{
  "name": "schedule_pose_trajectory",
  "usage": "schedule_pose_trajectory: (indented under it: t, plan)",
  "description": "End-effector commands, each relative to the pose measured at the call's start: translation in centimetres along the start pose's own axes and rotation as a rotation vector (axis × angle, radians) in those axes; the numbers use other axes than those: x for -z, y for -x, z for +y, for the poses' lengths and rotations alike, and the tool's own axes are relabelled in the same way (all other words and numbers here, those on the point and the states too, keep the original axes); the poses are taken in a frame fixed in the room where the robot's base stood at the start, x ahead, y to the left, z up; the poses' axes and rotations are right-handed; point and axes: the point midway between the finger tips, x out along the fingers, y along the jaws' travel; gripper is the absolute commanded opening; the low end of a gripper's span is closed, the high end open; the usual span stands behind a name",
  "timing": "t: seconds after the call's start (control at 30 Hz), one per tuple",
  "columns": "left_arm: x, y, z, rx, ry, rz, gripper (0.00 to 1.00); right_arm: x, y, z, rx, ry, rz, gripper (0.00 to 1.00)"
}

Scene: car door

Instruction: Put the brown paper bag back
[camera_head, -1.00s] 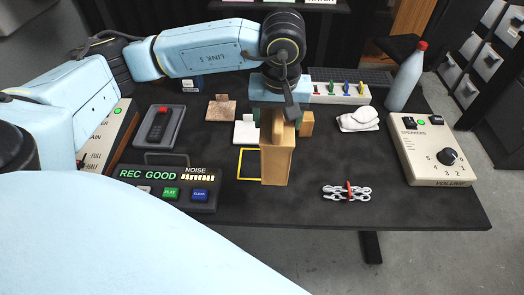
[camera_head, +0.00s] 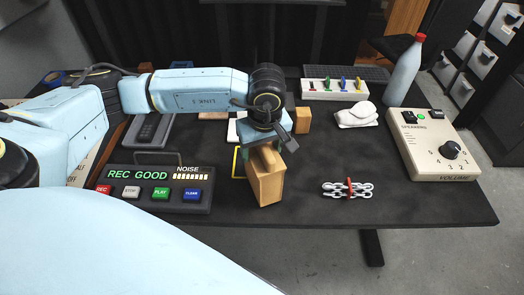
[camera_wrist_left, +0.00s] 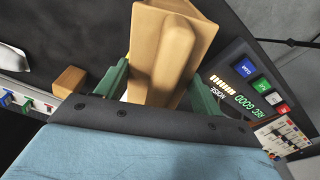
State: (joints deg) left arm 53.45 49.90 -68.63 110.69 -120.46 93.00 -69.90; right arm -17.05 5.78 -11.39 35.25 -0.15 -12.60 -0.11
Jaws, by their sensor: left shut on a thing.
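The brown paper bag (camera_head: 267,185) is a tan, box-like bag near the middle of the table, slightly tilted in the head view. My left gripper (camera_head: 266,148) is shut on its upper part from above. In the left wrist view the bag (camera_wrist_left: 165,50) sits between the two green fingers of my left gripper (camera_wrist_left: 160,88). A yellow square outline (camera_head: 236,164) on the table shows just left of the bag, partly hidden by it and the gripper. Whether the bag's base touches the table I cannot tell. My right gripper is not in view.
A recorder panel (camera_head: 160,189) with coloured buttons stands left of the bag. A small wooden block (camera_head: 302,120) is behind right. A chain with a red link (camera_head: 348,190) lies to the right. A speaker box (camera_head: 436,146) and bottle (camera_head: 404,72) stand farther right.

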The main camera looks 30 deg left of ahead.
Motion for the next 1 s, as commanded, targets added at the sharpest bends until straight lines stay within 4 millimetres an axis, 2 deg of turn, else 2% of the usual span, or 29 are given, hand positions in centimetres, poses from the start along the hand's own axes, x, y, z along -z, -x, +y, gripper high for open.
schedule_pose_trajectory:
  t: [0.1, 0.47, 0.5, 0.63, 1.0]
  plan:
    - [-0.17, -1.16, -0.02, 0.001, -0.001, -0.001, 0.33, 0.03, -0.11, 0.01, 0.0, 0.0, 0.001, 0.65]
    - [-0.17, -1.45, -0.02, 0.0, -0.001, 0.0, 0.33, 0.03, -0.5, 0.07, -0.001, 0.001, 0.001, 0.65]
    - [-0.16, -1.39, -0.03, 0.001, -0.001, 0.0, 0.71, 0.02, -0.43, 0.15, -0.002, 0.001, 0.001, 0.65]
    - [-0.16, -1.34, -0.03, 0.001, -0.001, 0.0, 0.88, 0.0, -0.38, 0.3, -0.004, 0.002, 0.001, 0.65]
    - [-0.11, -0.99, -0.03, 0.001, -0.001, 0.0, 0.89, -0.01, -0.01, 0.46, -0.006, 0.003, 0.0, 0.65]
